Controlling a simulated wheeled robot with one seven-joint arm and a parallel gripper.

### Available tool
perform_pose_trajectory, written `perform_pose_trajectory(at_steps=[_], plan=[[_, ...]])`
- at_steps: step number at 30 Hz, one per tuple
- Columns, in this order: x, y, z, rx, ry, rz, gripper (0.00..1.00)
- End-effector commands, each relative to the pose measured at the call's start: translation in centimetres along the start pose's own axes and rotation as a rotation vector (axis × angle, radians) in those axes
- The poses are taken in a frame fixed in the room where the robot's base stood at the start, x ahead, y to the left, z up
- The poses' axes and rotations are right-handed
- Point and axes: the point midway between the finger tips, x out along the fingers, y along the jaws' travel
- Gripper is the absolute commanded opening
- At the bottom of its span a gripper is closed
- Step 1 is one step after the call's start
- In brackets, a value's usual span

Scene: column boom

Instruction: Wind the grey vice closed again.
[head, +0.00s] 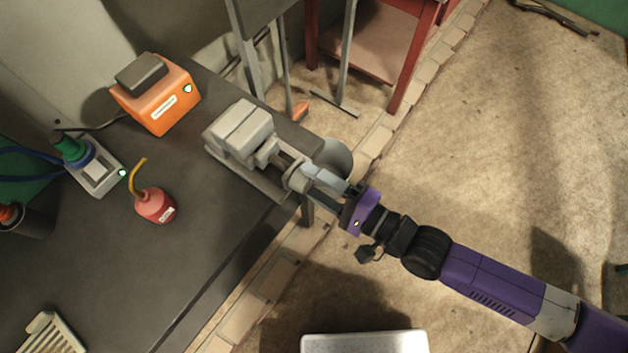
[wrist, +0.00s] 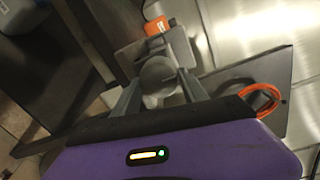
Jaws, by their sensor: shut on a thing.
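The grey vice (head: 242,130) sits at the bench's right end in the head view, with its blocky jaws toward the back left and its screw end toward me. My gripper (head: 309,178) reaches in from the lower right and is shut on the vice's round grey screw end (head: 295,179). In the wrist view, the round end (wrist: 158,76) lies between the two fingers of my gripper (wrist: 160,88). The fingers hide part of the screw end. I cannot tell how wide the vice's jaw gap is.
The dark bench (head: 205,240) carries an orange box (head: 158,103), a red oil can (head: 155,206) and a grey device with a green knob (head: 95,170). A red-framed table (head: 400,50) stands behind. The floor (head: 510,150) at right is mostly clear.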

Motion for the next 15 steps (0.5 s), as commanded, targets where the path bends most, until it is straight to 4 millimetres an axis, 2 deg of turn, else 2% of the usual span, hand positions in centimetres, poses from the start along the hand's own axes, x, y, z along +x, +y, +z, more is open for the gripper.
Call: perform_pose_trajectory(at_steps=[11,12,15], plan=[[-0.03,0.26,0.02,0.007,0.0,0.006,0.1],[-0.03,0.26,0.02,0.007,0.0,0.006,0.57],[-0.02,0.2,0.01,0.006,0.0,0.005,0.73]])
